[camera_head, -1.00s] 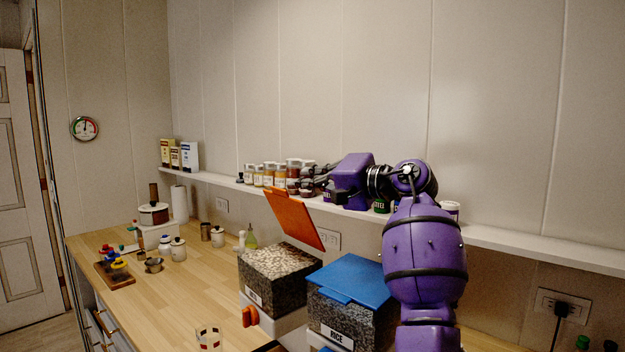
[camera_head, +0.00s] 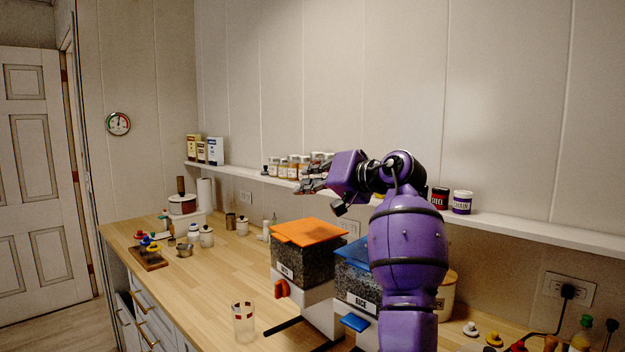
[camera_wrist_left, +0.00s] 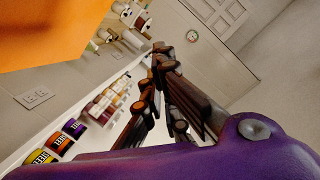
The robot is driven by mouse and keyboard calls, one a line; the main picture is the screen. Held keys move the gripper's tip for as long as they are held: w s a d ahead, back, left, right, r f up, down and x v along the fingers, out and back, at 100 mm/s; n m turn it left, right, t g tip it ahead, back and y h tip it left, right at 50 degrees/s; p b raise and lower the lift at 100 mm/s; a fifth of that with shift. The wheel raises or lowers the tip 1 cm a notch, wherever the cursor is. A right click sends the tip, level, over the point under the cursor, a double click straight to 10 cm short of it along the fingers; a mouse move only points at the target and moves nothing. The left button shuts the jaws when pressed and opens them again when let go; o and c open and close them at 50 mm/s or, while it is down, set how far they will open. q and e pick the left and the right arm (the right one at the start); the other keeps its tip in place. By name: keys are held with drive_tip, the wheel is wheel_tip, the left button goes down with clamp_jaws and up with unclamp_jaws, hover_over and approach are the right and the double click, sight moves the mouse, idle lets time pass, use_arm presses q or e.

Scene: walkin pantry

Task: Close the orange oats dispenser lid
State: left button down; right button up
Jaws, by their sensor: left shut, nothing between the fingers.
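The orange lid (camera_head: 308,232) lies flat, or nearly so, on top of the oats dispenser (camera_head: 300,262), which has a dark speckled upper body and an orange knob on its front. Whether its edge sits fully down cannot be told. My left gripper (camera_head: 308,182) is shut and empty, in the air above the lid and in front of the wall shelf. In the left wrist view, its dark fingers (camera_wrist_left: 160,85) are close together, and the orange lid (camera_wrist_left: 65,30) fills the upper left corner. My right gripper is not in view.
The rice dispenser (camera_head: 355,290) stands right beside the oats one, partly hidden by my purple arm. The wall shelf (camera_head: 520,228) holds jars and tins behind the gripper. A clear cup (camera_head: 243,322) stands at the counter's front.

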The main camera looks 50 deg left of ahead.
use_arm(q)
drive_tip(key=s+f+n, duration=0.1)
drive_tip(key=s+n, duration=0.1)
drive_tip(key=s, duration=0.1)
drive_tip(key=n+t+b, duration=0.1)
drive_tip(key=n+t, duration=0.1)
drive_tip(key=n, duration=0.1)
hover_over(286, 239)
drive_tip(key=w, duration=0.1)
drive_tip(key=shift+h, duration=0.3)
wheel_tip(286, 239, down, 5)
drive_tip(key=shift+w+r, duration=0.1)
drive_tip(key=shift+s+f, duration=0.25)
drive_tip(key=shift+f, duration=0.1)
drive_tip(key=shift+s+f+n+b, duration=0.15)
drive_tip(key=shift+f+n+b, duration=0.25)
drive_tip(key=shift+f, duration=0.1)
drive_tip(key=shift+s+f+n, duration=0.2)
drive_tip(key=shift+f+n, duration=0.1)
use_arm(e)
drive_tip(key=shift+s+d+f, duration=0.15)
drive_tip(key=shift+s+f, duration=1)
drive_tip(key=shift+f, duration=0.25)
